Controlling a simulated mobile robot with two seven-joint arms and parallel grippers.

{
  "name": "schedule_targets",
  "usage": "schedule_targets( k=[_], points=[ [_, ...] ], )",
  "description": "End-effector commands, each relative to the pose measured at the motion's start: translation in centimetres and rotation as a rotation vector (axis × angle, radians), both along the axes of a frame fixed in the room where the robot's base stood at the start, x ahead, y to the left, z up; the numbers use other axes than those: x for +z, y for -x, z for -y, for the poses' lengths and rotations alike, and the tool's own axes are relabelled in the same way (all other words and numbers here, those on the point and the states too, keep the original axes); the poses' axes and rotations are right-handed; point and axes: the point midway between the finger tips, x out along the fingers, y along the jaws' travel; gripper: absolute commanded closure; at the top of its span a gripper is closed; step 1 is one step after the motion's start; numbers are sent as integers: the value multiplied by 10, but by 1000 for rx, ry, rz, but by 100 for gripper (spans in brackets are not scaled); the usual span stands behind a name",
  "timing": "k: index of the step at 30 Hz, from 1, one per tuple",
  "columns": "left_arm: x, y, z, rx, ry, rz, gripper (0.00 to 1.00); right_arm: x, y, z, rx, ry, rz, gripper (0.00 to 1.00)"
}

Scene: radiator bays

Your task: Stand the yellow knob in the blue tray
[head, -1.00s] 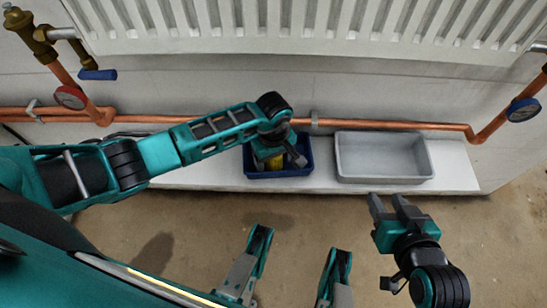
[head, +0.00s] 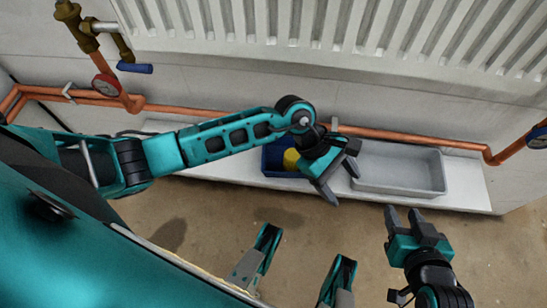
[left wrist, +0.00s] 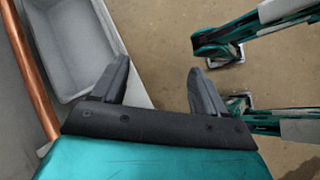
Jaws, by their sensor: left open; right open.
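The yellow knob (head: 291,159) is inside the blue tray (head: 272,161) on the white ledge, in the head view. My left arm and gripper hide part of both, so I cannot tell whether the knob is upright or tilted. My left gripper (head: 341,183) is open and empty, to the right of the knob and apart from it, near the grey tray's left end. My right gripper (head: 404,211) is open and empty, in front of the ledge and below the grey tray. In the left wrist view the left fingers (left wrist: 160,82) stand apart with nothing between them.
A grey tray (head: 440,172), empty, stands on the white ledge (head: 465,185) right of the blue tray. A copper pipe (head: 400,139) runs along the wall behind, under the radiator (head: 330,30). Gauges and a blue-handled valve (head: 135,68) are nearby. Floor in front is mostly clear.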

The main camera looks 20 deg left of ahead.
Motion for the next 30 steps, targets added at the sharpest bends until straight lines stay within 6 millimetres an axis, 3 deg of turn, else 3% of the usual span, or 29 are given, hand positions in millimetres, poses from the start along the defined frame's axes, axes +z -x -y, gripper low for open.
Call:
schedule_targets(
  k=[1,3,7,9,12,14,18,19,24,30],
  points=[
    [21,12,27,127,180,-110,27,0,0,0,0,0,0,57],
    [56,16,51,318,411,-283,27,0,0,0,0,0,0,57],
    [118,2,58,676,807,-665,27,0,0,0,0,0,0,57],
    [141,-13,43,868,1001,-899,27,0,0,0,0,0,0,57],
    [155,-33,6,1136,1255,-1261,27,1,0,0,0,0,0,57],
    [152,-43,-22,1289,1395,-1493,27,1,0,0,1,-1,0,57],
    [116,-43,-87,1620,1676,-2065,27,1,0,-1,0,-2,1,57],
    [105,-39,-99,-1566,-1605,2036,27,1,0,-1,0,-2,1,57],
    [52,1,-140,-1185,-1165,1712,27,2,-1,-1,-1,-4,1,57],
    [26,34,-151,-984,-936,1525,27,2,-1,-2,-4,-8,2,57]
  ],
)
